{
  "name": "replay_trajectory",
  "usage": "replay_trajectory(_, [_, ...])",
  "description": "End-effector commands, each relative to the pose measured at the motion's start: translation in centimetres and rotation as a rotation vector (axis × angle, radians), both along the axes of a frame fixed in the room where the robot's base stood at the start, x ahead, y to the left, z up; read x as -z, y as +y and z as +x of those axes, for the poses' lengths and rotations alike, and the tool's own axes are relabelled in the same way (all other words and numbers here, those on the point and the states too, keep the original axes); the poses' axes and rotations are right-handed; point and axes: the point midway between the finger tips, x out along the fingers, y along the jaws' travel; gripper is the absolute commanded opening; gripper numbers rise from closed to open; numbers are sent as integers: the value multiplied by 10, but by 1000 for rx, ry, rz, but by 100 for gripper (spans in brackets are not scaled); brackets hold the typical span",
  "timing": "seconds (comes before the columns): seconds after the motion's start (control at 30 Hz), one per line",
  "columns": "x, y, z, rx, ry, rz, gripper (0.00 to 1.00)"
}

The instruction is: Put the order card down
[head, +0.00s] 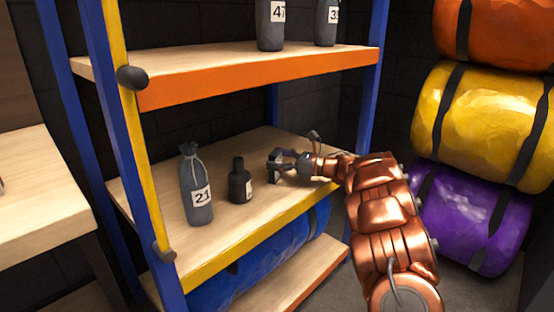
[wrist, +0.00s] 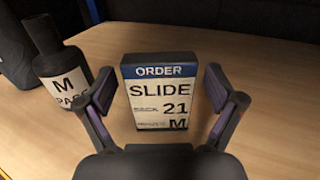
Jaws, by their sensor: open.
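The order card (wrist: 158,104) is a small white block with a blue "ORDER" band, reading "SLIDE", "21" and "M". In the wrist view it sits over the wooden shelf board (wrist: 250,60), between my two spread fingers, with a gap on each side. It appears to rest on the board. My gripper (head: 277,165) is open above the middle shelf (head: 255,205), right of the dark bottle. I cannot make out the card in the head view.
A dark bottle (head: 240,181) labelled "M" stands left of my gripper, also in the wrist view (wrist: 62,75). A grey sack (head: 196,188) tagged "21" stands farther left. The upper shelf (head: 250,80) hangs above. Rolled bundles (head: 470,220) are stacked at right.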

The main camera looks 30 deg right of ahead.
Motion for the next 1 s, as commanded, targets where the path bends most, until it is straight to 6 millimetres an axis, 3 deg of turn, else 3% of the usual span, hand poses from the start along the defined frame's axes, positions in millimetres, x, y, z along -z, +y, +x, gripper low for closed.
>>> replay_trajectory(0.17, [-4,-13,-16,3,1,-1,92])
replay_trajectory(0.6, [-4,-59,-82,2,-1,0,92])
replay_trajectory(1.0, [-2,-70,-98,0,0,-1,92])
